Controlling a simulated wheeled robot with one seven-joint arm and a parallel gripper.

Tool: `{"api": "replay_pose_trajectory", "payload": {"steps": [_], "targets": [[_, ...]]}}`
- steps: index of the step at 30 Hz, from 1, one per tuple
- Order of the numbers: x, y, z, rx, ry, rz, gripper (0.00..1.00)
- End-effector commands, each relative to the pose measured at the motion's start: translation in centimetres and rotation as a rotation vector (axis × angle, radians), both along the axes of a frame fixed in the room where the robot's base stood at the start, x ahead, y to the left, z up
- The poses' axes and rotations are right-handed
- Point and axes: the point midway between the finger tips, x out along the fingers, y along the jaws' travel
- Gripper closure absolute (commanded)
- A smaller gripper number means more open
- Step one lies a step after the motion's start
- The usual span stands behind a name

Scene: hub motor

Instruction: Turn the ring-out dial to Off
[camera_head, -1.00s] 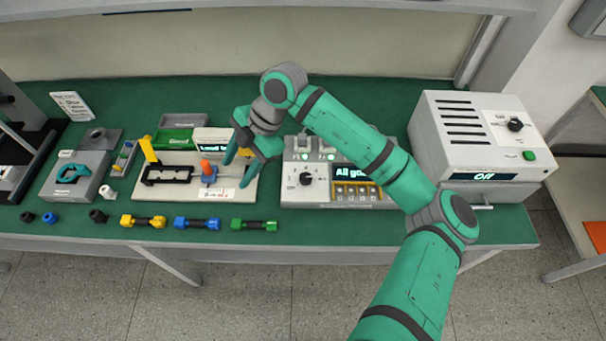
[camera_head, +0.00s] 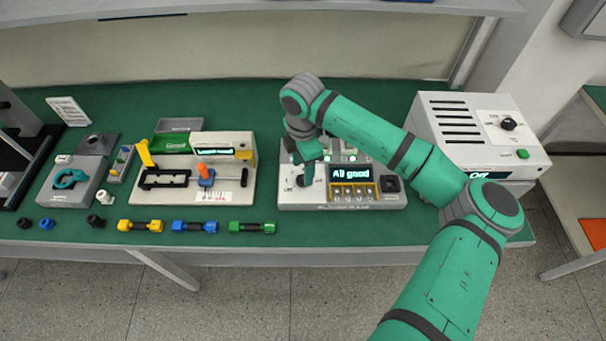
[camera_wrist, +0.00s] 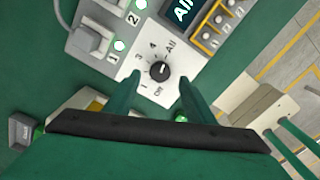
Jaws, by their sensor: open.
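The ring-out dial is a black round knob (camera_wrist: 158,70) on a white plate marked 1, 3, 4, All and Off; its white mark appears to point toward All. Off is printed on the side nearest my gripper in the wrist view. In the head view my gripper (camera_head: 310,168) is over the tester box (camera_head: 360,199) and partly hides the dial. In the wrist view my gripper (camera_wrist: 160,88) is open and empty, with a finger on each side of the dial plate. I cannot tell how far the fingertips are above it.
The tester's display (camera_head: 350,173) reads "All good". A grey oven-like box (camera_head: 470,125) with its own knob stands at the right. A fixture board (camera_head: 215,190) is to the left, and several coloured connectors (camera_head: 195,224) lie along the front edge.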

Motion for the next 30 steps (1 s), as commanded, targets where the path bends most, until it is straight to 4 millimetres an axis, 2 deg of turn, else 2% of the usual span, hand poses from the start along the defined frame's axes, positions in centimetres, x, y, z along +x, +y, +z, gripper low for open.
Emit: {"api": "replay_pose_trajectory", "payload": {"steps": [3,9,19,20,24,25,30], "targets": [[-0.1,0.0,-1.8,0.001,0.003,0.0,0.51],[0.0,0.0,-3.5,0.001,0.0,0.002,0.51],[0.0,0.2,-3.8,0.0,0.0,0.005,0.51],[0.0,0.2,-3.8,0.0,0.0,0.005,0.53],[0.0,0.2,-3.8,0.0,0.0,0.005,0.86],[0.0,0.2,-3.8,0.0,0.0,0.005,0.92],[0.0,0.2,-3.8,0.0,-0.001,0.008,0.92]]}}
